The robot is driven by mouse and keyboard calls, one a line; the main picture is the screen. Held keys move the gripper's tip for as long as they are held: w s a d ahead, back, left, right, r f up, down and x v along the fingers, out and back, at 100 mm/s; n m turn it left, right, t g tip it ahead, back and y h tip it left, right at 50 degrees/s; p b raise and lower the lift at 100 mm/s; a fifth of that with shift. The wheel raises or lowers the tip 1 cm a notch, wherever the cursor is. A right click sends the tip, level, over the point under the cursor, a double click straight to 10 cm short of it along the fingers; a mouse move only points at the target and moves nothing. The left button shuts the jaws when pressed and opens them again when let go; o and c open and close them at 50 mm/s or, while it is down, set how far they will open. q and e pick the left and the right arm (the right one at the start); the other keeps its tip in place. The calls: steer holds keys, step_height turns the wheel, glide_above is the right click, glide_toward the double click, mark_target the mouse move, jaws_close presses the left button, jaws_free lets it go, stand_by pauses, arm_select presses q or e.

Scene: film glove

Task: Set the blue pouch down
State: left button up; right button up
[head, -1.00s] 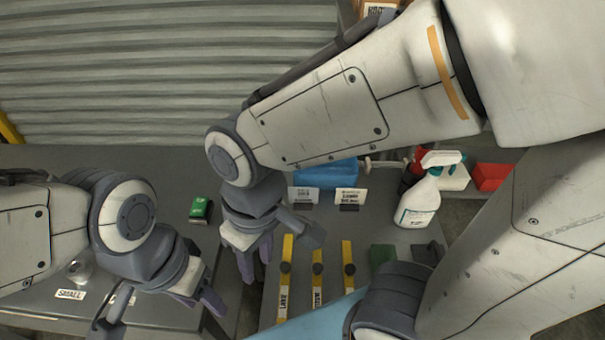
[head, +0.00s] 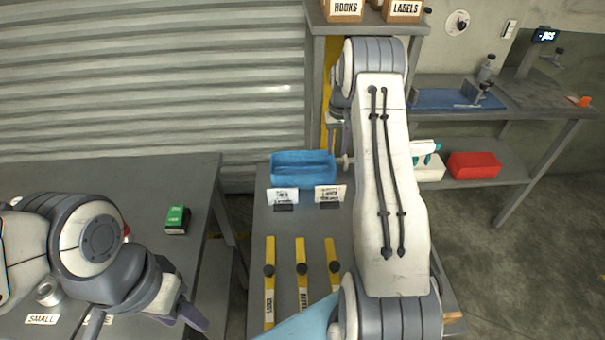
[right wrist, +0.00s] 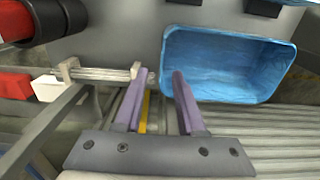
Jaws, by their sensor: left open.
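I cannot make out a blue pouch in either view. An open blue bin (head: 303,170) stands at the far end of the middle table, and it fills the upper right of the right wrist view (right wrist: 225,65). My right gripper (right wrist: 160,82) has its two purple fingers apart with nothing between them, left of the bin in that view. In the head view my right arm largely hides that gripper. My left gripper (head: 193,318) is over the front right part of the left table, near its edge, with its fingers partly cut off from clear view.
Yellow strips (head: 301,270) with dark knobs lie on the middle table, behind them two label cards (head: 329,194). A green box (head: 177,218) sits on the left table. A red bin (head: 474,165) stands on the right shelf. A gap separates the left and middle tables.

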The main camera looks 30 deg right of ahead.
mark_target(334, 167)
step_height(334, 167, down, 3)
steer(key=shift+f, duration=0.15)
step_height(334, 167, down, 5)
steer(key=shift+a+r+p, duration=0.1)
steer(key=shift+a+p, duration=0.05)
steer(key=shift+p, duration=1.05)
steer(key=shift+f, duration=0.3)
jaws_close()
